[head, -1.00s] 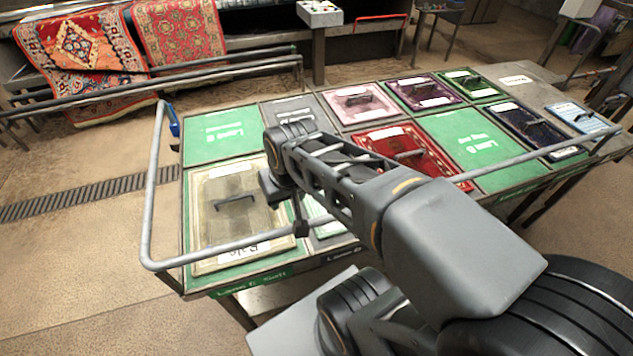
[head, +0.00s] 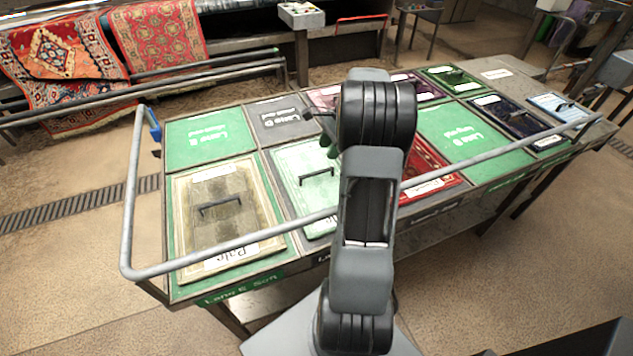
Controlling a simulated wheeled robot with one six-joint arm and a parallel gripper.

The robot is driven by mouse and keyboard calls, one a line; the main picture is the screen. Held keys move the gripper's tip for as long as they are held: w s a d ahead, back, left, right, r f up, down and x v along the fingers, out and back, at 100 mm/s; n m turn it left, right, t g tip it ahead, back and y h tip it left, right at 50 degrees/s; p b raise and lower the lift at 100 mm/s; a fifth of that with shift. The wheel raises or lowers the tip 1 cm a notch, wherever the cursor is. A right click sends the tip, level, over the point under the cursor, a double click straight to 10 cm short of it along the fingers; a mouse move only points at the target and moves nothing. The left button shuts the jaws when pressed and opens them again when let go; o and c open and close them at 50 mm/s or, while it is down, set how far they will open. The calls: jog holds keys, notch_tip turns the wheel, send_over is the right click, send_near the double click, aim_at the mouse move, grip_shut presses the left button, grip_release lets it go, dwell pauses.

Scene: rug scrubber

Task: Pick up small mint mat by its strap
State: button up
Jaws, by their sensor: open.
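The small mint mat (head: 293,203) lies flat on the table, in the front row just right of the beige mat. Its dark strap (head: 317,173) stands up as a low arch near its middle and is in clear view. My arm covers the mat's right side. My gripper (head: 328,146) shows only in small part, left of my arm's black joint. It is open and appears above the mat's far edge, apart from the strap. Its height over the mat is hard to tell.
A beige mat (head: 183,230) with its own strap lies on the left. A red mat (head: 428,162) lies to the right, partly behind my arm. A grey rail (head: 225,257) runs along the table's front and left edge. The green lane panel (head: 208,137) at the back left is bare.

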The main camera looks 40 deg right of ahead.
aim_at(318, 172)
jog(key=x, duration=0.5)
jog(key=shift+a+f, duration=0.1)
jog(key=shift+f, duration=0.1)
jog(key=shift+x, duration=2.4)
jog(key=shift+w+f, duration=0.1)
jog(key=shift+f, duration=0.15)
grip_shut()
